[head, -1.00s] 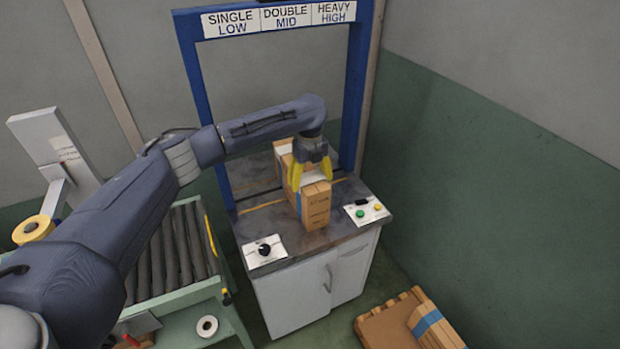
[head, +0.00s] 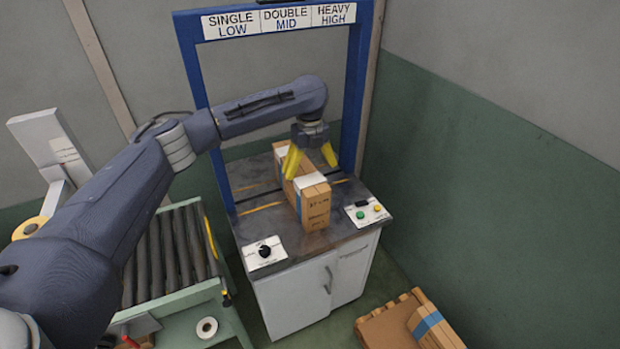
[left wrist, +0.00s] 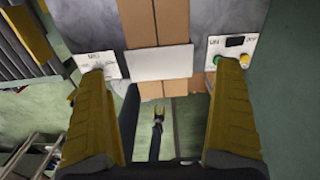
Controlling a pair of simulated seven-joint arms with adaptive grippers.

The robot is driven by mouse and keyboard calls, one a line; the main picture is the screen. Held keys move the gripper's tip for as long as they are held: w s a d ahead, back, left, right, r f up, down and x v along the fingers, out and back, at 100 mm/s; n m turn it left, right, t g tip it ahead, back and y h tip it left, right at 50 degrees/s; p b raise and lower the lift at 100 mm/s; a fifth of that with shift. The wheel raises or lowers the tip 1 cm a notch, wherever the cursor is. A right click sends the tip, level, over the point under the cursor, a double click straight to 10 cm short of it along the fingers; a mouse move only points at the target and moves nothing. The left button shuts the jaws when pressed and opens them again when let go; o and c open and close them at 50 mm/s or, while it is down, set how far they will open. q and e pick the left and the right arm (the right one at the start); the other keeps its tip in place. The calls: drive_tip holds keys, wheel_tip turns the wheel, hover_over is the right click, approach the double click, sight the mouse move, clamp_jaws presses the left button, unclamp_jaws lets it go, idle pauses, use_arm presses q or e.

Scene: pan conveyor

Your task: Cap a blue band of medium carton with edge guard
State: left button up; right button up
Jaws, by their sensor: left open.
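The medium carton (head: 318,205) stands on the dark machine table under the blue arch. A blue band (head: 299,205) shows as a thin strip on its left side. A white edge guard (head: 310,181) lies on the carton's top near its front end; in the left wrist view the white guard (left wrist: 160,62) lies across the brown top, hiding any band beneath. My left gripper (head: 311,168) is open and empty above the carton, its yellow fingers apart from the guard.
A knob panel (head: 265,252) and a button panel (head: 366,211) flank the carton. The blue arch (head: 358,95) rises around it. A roller conveyor (head: 170,255) is at left. A banded carton (head: 430,325) lies on a pallet at lower right.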

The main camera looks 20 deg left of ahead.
sight(310, 179)
use_arm(q)
wheel_tip(310, 179, up, 7)
drive_tip(key=shift+f, duration=0.2)
idle(0.4)
